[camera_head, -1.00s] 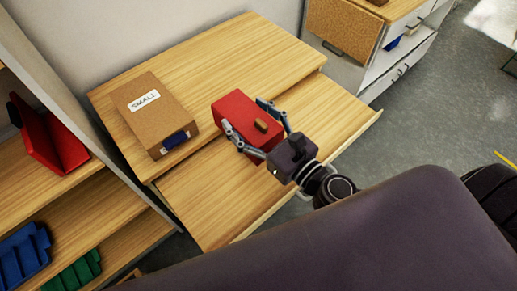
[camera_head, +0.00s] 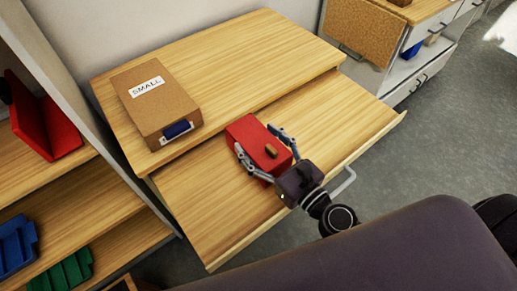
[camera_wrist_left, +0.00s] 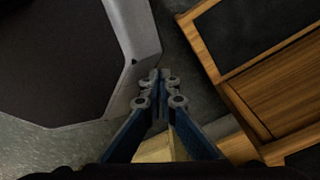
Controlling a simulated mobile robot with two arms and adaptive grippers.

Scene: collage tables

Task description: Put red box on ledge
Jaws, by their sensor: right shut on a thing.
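My right gripper (camera_head: 264,153) is shut on the red box, with a finger along each side. The box is over the lower wooden surface (camera_head: 215,215), near the edge of the upper wooden ledge (camera_head: 225,60); I cannot tell whether it touches either. My left gripper (camera_wrist_left: 158,90) shows in the left wrist view, its fingertips close together with nothing seen between them. It points down past dark furniture.
A brown box labelled SMALL (camera_head: 157,100) with a blue clasp lies on the left of the upper surface. Shelves on the left hold a red bin (camera_head: 48,130), a blue bin (camera_head: 15,245) and a green bin (camera_head: 65,272). The upper surface's right part is clear.

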